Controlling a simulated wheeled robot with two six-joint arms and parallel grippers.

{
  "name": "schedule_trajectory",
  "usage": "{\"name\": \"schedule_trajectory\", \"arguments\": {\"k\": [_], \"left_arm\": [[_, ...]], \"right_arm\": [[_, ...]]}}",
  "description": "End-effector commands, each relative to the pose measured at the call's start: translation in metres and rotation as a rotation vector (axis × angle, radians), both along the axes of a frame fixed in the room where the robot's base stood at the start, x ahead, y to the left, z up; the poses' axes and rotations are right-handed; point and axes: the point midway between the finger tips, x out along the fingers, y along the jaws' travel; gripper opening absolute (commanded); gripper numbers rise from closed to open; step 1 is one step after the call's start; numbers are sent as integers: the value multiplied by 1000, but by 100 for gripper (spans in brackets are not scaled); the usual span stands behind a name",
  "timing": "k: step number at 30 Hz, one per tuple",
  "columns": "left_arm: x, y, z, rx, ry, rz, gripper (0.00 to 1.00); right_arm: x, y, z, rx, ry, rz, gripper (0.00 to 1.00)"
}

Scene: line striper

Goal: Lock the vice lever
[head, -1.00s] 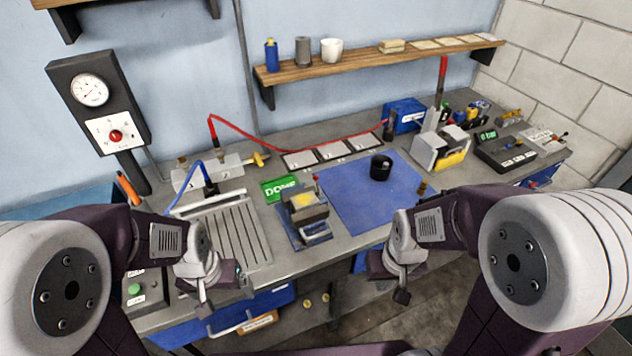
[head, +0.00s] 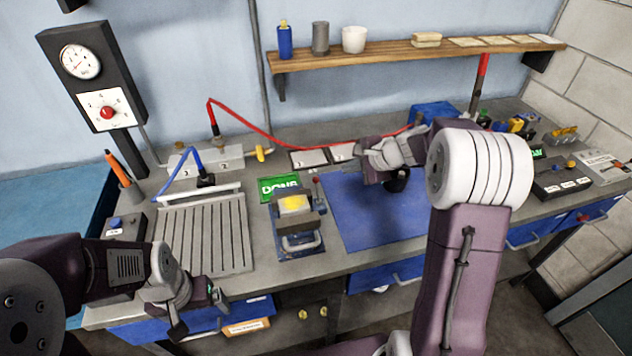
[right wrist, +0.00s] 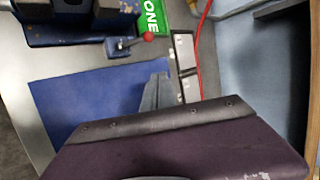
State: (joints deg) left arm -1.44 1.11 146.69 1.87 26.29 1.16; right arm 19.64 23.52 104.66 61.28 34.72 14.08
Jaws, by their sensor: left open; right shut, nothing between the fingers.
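The vice (head: 300,243) stands on the bench with a yellow-topped piece (head: 293,203) between its jaws. Its lever (head: 316,184) has a red knob and stands at the vice's back right. In the right wrist view, the lever (right wrist: 149,37) shows beside the blue vice body (right wrist: 70,30). My right gripper (head: 370,167) is shut and empty above the blue mat, to the right of the lever and apart from it. Its fingers (right wrist: 158,92) also show in the right wrist view. My left gripper (head: 200,312) is open and empty at the bench's front edge, left of the vice.
A red hose (head: 275,133) runs behind.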

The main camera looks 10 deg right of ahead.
Motion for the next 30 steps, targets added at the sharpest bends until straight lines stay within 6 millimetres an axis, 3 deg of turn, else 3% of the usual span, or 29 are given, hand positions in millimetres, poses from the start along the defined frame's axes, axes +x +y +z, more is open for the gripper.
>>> {"name": "schedule_trajectory", "arguments": {"k": [4, 14, 29, 30], "left_arm": [[0, 0, -4, 0, -1, 0, 91], [0, 0, -3, 0, -1, 0, 91], [0, 0, 0, 0, -1, 0, 91], [0, 0, 3, 0, -1, 0, 91]], "right_arm": [[-2, -11, -8, 1, 9, -23, 0], [0, -9, -11, 0, 10, -20, 0], [60, 22, -84, 0, 12, -18, 0], [56, 29, -74, -1, 8, -17, 0]]}}
